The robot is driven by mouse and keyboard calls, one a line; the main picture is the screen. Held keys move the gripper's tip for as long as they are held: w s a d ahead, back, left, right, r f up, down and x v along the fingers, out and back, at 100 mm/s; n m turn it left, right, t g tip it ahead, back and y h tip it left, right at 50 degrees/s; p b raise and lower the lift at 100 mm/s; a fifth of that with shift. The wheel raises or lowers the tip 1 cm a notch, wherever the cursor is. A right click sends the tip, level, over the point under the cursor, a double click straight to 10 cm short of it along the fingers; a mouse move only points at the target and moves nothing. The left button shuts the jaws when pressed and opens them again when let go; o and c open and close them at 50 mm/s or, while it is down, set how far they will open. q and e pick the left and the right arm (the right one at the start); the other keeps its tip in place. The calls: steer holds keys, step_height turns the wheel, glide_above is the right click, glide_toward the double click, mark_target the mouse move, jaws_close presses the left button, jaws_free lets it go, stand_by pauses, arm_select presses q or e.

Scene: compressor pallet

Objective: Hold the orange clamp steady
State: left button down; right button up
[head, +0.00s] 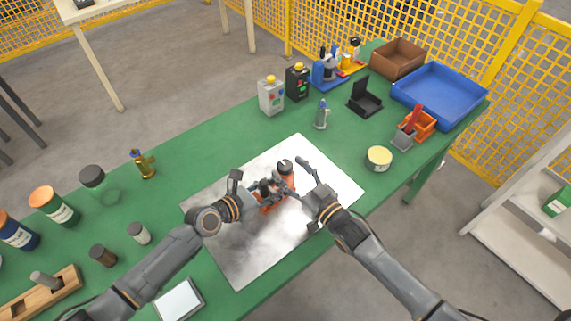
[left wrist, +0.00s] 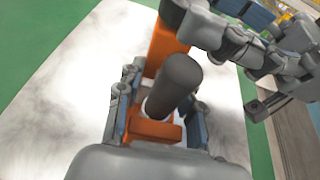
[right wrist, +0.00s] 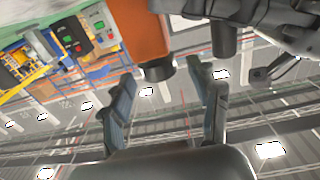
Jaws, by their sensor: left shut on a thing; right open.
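The orange clamp (head: 268,208), with dark cylindrical parts, stands on the shiny metal sheet (head: 240,262) on the green table. My left gripper (head: 256,193) reaches it from the left. In the left wrist view, its fingers are shut on the clamp's orange lower part (left wrist: 155,131), on either side of a dark round handle (left wrist: 175,84). My right gripper (head: 298,178) is open and empty at the clamp's right side. In the right wrist view, an orange clamp part with a dark end (right wrist: 146,38) lies ahead of the spread fingers (right wrist: 170,90). The arms partly hide the clamp.
A blue tray (head: 440,118), a brown box (head: 398,47) and an orange holder (head: 425,122) stand at the back right. A yellow-lidded tin (head: 379,153) is right of the sheet. Jars and a wooden rack (head: 62,290) stand left. The sheet's front is clear.

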steer(key=v, duration=0.9)
steer(key=shift+s, duration=0.2)
steer(key=shift+d+r, duration=0.1)
arm_select(q)
steer(key=c, duration=0.8)
jaws_free()
steer(key=shift+o, duration=0.2)
